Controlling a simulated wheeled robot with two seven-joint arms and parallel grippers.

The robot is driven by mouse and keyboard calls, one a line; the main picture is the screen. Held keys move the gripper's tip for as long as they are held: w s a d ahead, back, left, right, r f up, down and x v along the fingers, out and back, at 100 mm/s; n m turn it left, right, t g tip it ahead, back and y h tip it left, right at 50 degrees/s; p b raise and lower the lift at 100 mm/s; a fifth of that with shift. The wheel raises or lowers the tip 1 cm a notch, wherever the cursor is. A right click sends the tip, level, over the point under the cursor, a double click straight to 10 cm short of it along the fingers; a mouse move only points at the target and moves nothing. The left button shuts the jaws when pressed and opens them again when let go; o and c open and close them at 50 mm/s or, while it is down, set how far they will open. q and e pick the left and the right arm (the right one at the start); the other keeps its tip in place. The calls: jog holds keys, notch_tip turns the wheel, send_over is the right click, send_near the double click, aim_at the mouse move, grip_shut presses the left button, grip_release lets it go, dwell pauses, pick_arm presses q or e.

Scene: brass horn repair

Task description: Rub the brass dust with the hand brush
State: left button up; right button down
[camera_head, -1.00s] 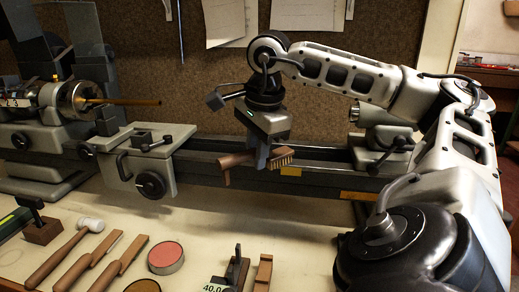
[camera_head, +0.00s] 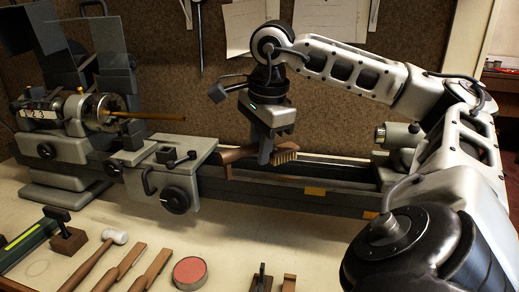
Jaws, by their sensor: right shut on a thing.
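My right gripper (camera_head: 265,153) hangs over the lathe bed (camera_head: 330,173) and is shut on the hand brush. The brush has a brown wooden handle (camera_head: 235,155) pointing left and pale tan bristles (camera_head: 284,157) showing right of the fingers. It is near the right side of the lathe carriage (camera_head: 178,172); I cannot tell whether it touches the bed. I cannot make out brass dust with certainty. Small orange-yellow patches (camera_head: 315,191) show on the bed's front, but what they are is unclear. My left gripper is not in view.
A brass-coloured rod (camera_head: 150,117) sticks out of the chuck (camera_head: 98,112) at left. The tailstock (camera_head: 398,138) stands right. On the bench in front lie a mallet (camera_head: 95,262), wooden tools (camera_head: 145,268) and a round tin with a pink top (camera_head: 190,272).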

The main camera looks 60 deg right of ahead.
jog(key=shift+r+p, duration=0.95)
jog(key=shift+r, duration=0.55)
